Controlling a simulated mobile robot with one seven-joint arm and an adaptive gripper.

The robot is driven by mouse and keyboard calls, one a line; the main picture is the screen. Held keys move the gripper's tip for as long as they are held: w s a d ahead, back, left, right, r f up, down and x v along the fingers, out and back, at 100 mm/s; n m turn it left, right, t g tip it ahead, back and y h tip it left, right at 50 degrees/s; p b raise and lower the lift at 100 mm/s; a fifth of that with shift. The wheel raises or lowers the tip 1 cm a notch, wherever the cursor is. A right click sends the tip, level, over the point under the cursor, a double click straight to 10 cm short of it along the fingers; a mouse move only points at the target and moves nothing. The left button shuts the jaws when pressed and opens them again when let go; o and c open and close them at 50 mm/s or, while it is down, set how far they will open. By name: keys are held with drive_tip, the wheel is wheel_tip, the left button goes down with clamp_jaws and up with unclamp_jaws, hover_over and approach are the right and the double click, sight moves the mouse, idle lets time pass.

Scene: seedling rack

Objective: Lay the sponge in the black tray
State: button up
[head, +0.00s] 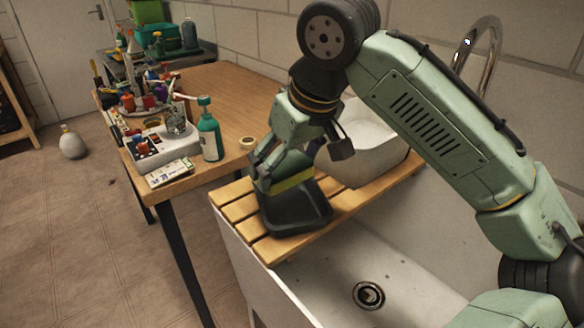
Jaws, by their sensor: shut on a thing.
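The black tray (297,222) rests on the wooden slatted rack over the sink. The sponge (291,182), green with a yellow band, is at the tray's back edge, low over it or in it. I cannot tell whether it touches the tray floor. My gripper (285,163) points down and is shut on the sponge. The fingers partly hide the sponge's upper part.
The wooden slats (238,208) bridge the sink (385,255), whose open basin with a drain lies in front. A white basin (365,140) stands behind my gripper. A wooden table (222,95) at left holds a green bottle (209,135), a tape roll (248,142) and other clutter.

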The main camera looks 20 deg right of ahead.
sight(297, 163)
drive_tip(key=shift+w+d, duration=0.45)
drive_tip(key=shift+w, duration=0.1)
drive_tip(key=f, duration=0.2)
drive_tip(key=f+p, duration=0.1)
drive_tip(key=shift+w+d, duration=0.25)
drive_tip(key=shift+a+f, duration=0.1)
drive_tip(key=shift+f, duration=0.25)
drive_tip(key=shift+f, duration=0.4)
drive_tip(key=o, duration=1.1)
